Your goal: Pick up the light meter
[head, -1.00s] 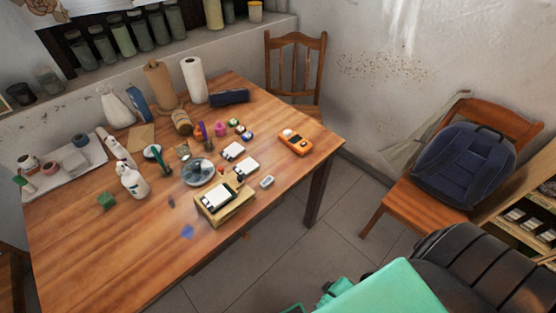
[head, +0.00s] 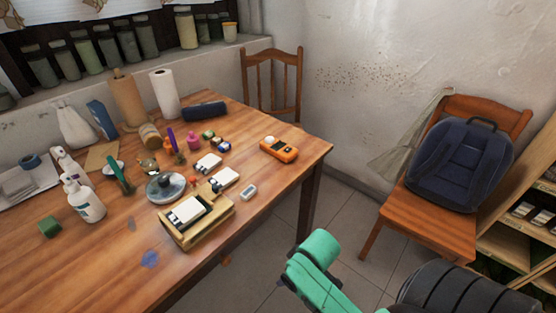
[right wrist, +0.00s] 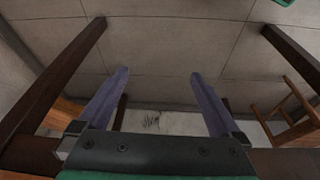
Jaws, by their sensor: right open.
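The light meter (head: 279,149) appears to be the orange handheld device with a white dome, lying near the far right corner of the wooden table (head: 100,270) in the head view. My right arm shows at the bottom of the head view, off the table's right side, with the gripper itself not visible there. In the right wrist view my right gripper (right wrist: 155,90) is open and empty, its two fingers wide apart over the floor. The light meter is not seen in that view. My left gripper is in neither view.
A wooden box (head: 198,222) with a white-topped item, a small white device (head: 248,191) and a glass lid (head: 165,187) stand left of the meter. A dark roll (head: 205,110) lies behind. A chair (head: 272,85) stands beyond the table; another holds a backpack (head: 460,165).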

